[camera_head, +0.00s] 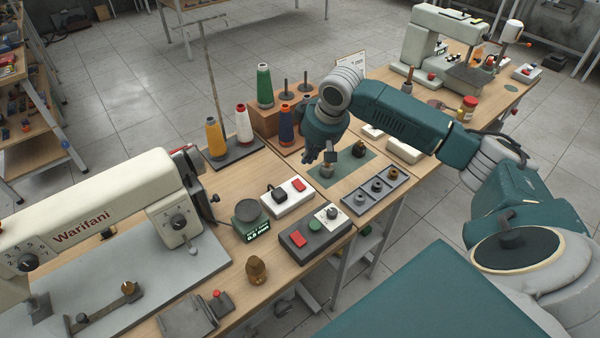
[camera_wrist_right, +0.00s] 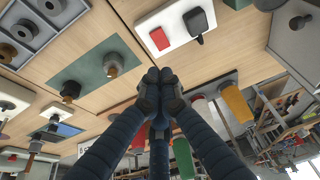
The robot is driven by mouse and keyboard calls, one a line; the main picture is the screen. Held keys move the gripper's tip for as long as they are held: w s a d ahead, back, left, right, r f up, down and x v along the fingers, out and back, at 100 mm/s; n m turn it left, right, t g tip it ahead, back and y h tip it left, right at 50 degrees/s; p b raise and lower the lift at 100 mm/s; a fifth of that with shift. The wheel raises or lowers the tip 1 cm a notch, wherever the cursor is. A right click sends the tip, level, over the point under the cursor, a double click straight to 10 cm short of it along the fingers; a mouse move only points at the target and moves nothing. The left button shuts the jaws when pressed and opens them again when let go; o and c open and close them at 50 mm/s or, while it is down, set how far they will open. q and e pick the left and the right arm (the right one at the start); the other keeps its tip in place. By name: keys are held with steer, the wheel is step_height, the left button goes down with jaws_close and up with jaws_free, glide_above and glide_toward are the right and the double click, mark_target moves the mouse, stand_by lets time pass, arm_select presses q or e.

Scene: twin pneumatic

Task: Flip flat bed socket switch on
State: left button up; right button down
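A white socket box (camera_head: 288,204) stands on the near bench, right of the white Warifani sewing machine (camera_head: 95,215). It has a red rocker switch (camera_head: 298,185) and a black plug in it (camera_head: 280,194). The right wrist view also shows the box (camera_wrist_right: 178,22), its red switch (camera_wrist_right: 160,39) and the plug (camera_wrist_right: 197,22). I cannot tell the rocker's tilt. My right gripper (camera_head: 318,154) is in the air beyond and to the right of the box, apart from it. Its fingers (camera_wrist_right: 158,86) are together and hold nothing visible. My left gripper is not in view.
A grey control box (camera_head: 318,243) with red and green buttons and a small scale with a green display (camera_head: 250,222) flank the socket box. Thread cones (camera_head: 264,86) stand behind. A grey tray (camera_head: 375,190) and green mat (camera_head: 350,165) lie right.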

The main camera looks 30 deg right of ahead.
mark_target(300, 182)
steer(key=p+x, duration=0.1)
steer(key=x, duration=0.8)
steer(key=shift+w+f, duration=0.1)
steer(key=shift+f, duration=0.15)
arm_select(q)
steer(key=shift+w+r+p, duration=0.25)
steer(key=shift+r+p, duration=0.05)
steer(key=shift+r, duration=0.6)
arm_select(e)
steer(key=shift+w+f, duration=0.2)
steer(key=shift+f, duration=0.3)
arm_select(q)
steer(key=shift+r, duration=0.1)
arm_select(e)
steer(key=shift+w+f+g+p, duration=0.15)
steer(key=shift+w+g+p, duration=0.1)
steer(key=shift+g+p, duration=0.25)
steer(key=shift+f, duration=0.25)
steer(key=shift+s+r, duration=0.1)
steer(key=shift+s, duration=0.1)
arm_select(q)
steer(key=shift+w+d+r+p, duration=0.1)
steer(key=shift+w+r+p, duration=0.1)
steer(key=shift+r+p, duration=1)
arm_select(e)
steer(key=shift+s, duration=0.65)
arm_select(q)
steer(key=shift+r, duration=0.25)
arm_select(e)
steer(key=shift+a, duration=0.1)
